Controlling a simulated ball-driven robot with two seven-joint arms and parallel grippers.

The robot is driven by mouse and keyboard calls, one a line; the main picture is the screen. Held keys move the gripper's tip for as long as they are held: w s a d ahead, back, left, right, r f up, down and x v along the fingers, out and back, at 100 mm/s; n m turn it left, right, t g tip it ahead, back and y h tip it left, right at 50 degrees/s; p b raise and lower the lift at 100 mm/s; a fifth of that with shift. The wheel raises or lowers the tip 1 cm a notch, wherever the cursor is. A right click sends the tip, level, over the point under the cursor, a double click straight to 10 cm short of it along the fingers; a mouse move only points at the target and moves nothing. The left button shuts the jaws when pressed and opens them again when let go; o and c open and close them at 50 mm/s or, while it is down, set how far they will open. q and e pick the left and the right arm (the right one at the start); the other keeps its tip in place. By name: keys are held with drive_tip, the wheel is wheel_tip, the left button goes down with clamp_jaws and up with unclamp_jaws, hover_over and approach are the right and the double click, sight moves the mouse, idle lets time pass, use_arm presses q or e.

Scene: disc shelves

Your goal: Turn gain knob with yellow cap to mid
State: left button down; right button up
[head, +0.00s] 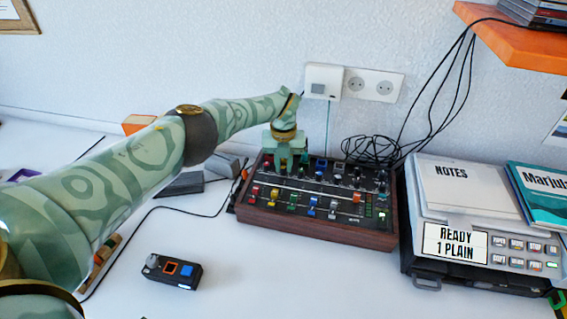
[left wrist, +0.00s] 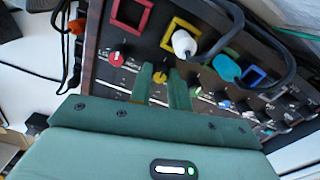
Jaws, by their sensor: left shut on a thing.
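The dark mixer with wooden sides (head: 318,232) stands on the white desk. My left gripper (head: 291,168) reaches down onto its upper left part. In the left wrist view, the gripper (left wrist: 162,76) has its two fingers on either side of the knob with the yellow cap (left wrist: 160,77), shut on it. The pointer of this knob is too small to read. A red-capped knob (left wrist: 117,58) is beside it on the left, and a green-capped knob (left wrist: 195,92) on the right. In the head view the gripper hides the yellow-capped knob. My right gripper is not in view.
A white plug with cable (left wrist: 184,43) stands close behind the fingers, a teal plug (left wrist: 227,67) to its right. Coloured fader caps, one yellow (head: 274,195), line the mixer's front. A device with a display (head: 455,243) stands right; a small black box (head: 172,271) lies in front.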

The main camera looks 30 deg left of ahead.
sight(283, 166)
use_arm(q)
drive_tip(key=c, duration=1.6)
unclamp_jaws()
drive_tip(key=shift+w, duration=0.1)
